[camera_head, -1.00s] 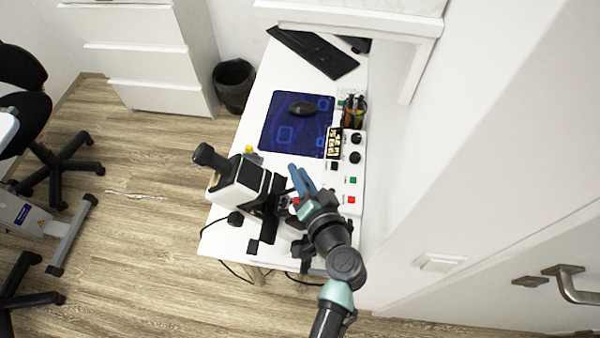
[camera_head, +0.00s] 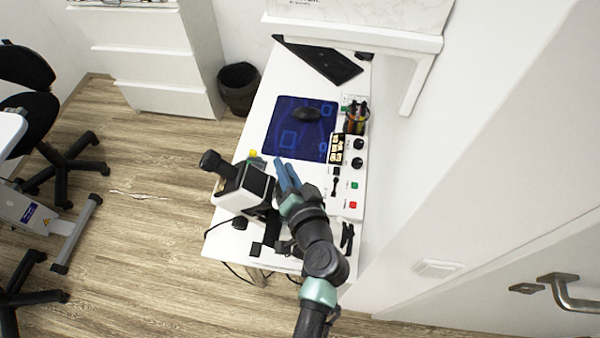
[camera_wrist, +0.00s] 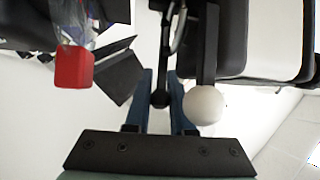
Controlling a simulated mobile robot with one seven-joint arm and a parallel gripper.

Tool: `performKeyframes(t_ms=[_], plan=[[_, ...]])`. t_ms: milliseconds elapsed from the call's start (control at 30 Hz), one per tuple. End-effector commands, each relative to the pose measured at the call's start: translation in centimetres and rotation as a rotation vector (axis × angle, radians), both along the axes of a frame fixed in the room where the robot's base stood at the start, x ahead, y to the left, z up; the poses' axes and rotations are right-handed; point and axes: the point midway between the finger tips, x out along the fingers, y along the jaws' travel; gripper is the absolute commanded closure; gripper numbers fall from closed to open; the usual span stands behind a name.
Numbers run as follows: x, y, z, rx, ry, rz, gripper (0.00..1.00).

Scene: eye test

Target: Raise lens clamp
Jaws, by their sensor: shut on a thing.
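A white and black lens-measuring device (camera_head: 245,190) stands on the white table, with a dark eyepiece (camera_head: 212,160) pointing to the upper left. My gripper (camera_head: 286,172) with blue fingers is at its right side. In the wrist view, a thin lever with a small black knob (camera_wrist: 160,98) lies between the two fingers of my gripper (camera_wrist: 159,78), which is shut on it. A thicker black lever with a white ball (camera_wrist: 205,105) is just right of the right finger. I cannot tell from these frames which lever is the lens clamp. The device's right side is hidden in the head view.
A white control box (camera_head: 347,190) with knobs and buttons stands close on the right, with a pen holder (camera_head: 356,117) behind it. A blue mat (camera_head: 285,135) with a mouse (camera_head: 307,114) lies behind the device. A red block (camera_wrist: 74,67) shows in the wrist view.

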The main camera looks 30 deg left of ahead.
Motion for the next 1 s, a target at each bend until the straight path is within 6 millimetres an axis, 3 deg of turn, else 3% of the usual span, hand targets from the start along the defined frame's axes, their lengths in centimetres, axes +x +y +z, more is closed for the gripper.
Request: performKeyframes(t_ms=[67, 367, 400, 567, 1000], plan=[[-0.19, 0.49, 0.78, 0.0, 0.0, -0.001, 1.0], [-0.22, 0.82, 0.93, 0.003, -0.003, 0.002, 1.0], [-0.21, 0.84, 0.96, 0.003, -0.003, 0.002, 0.74], [-0.2, 0.78, 0.9, 0.002, -0.003, 0.001, 0.48], [-0.88, -0.12, 0.84, 0.0, -0.001, -0.003, 0.48]])
